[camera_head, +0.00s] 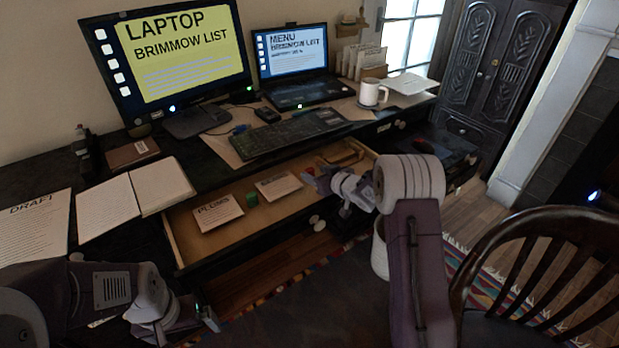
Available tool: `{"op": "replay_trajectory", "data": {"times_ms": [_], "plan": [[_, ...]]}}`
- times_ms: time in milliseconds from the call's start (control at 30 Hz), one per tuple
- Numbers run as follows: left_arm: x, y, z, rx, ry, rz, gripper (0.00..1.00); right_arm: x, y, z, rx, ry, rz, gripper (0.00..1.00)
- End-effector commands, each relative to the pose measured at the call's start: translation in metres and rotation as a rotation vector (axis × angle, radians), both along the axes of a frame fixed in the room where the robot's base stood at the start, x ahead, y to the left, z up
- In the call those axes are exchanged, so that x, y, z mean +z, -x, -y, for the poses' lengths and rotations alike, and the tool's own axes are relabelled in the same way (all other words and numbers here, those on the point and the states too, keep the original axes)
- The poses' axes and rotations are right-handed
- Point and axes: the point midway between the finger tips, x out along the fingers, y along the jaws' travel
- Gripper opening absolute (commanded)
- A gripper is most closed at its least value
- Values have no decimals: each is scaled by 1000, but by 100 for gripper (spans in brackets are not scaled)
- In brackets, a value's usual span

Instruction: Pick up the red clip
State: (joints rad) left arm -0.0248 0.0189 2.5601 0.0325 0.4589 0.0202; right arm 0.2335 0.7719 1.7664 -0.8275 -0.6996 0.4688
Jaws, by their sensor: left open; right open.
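A small red spot (309,171), which may be the red clip, shows inside the open drawer (180,239), right at the tip of my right gripper (314,181). The gripper partly covers it, so I cannot tell whether they touch. My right gripper is open and reaches over the right part of the drawer from the right. My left gripper (207,315) is open and low at the bottom left, in front of the desk and away from the drawer.
The drawer also holds a green item (252,198), a card marked PLUMS (218,213) and another card (279,186). Above it stand a keyboard (290,134), a monitor (175,50), a laptop (293,65) and a white mug (372,92). A wooden chair (545,225) stands at right.

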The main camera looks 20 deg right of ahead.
Motion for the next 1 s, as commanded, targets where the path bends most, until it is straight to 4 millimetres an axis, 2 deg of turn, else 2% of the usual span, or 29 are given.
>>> {"op": "replay_trajectory", "data": {"times_ms": [133,333,367,533,833,1000], "plan": [[-5,0,0,0,0,0,98,-7,-15,-4,-1,1,1,55],[-4,0,0,0,0,0,98,-6,-15,-4,-2,0,0,55],[-4,0,0,0,0,0,98,-6,-15,-4,-2,0,0,49],[-4,0,0,0,0,0,98,-6,-15,-4,-2,1,0,2],[-3,0,0,0,0,0,98,-4,-15,-4,-2,0,1,0],[8,0,0,0,0,0,98,14,-15,-4,-1,1,1,0]]}}
